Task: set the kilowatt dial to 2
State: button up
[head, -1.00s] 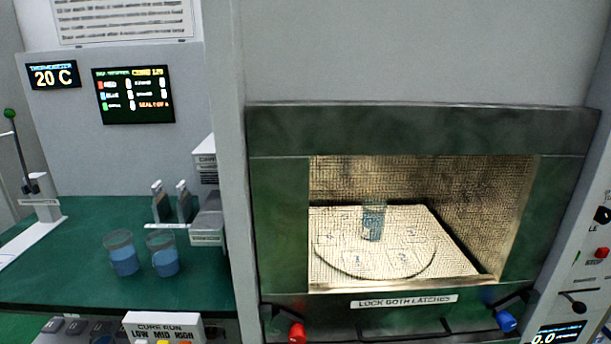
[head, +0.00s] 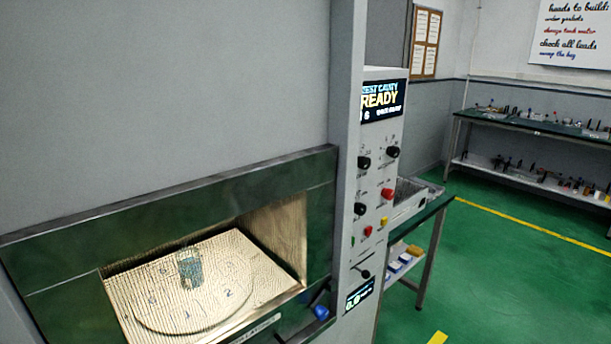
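The control panel (head: 373,200) stands right of the oven cavity and is seen at a steep angle. It carries several black knobs: an upper left one (head: 364,163), an upper right one (head: 393,152) and a lower one (head: 360,209). Their labels are too small to read, so I cannot tell which is the kilowatt dial or where it points. The display (head: 381,100) above reads "READY". A second small display (head: 360,294) sits at the panel's bottom, its digits unclear. My gripper is not in view.
A blue latch knob (head: 321,312) is at the door's lower right. A green-topped bench (head: 425,215) stands behind the panel. The green floor (head: 500,270) at right is clear.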

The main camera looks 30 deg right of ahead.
aim_at(364, 162)
jog(key=z, duration=1.15)
jog(key=u, duration=1.35)
jog(key=j+z, duration=0.15)
jog(key=z, duration=0.35)
jog(key=k+j+z, duration=0.15)
jog(key=z, duration=0.3)
jog(key=k+j+z, duration=0.1)
jog(key=z, duration=0.4)
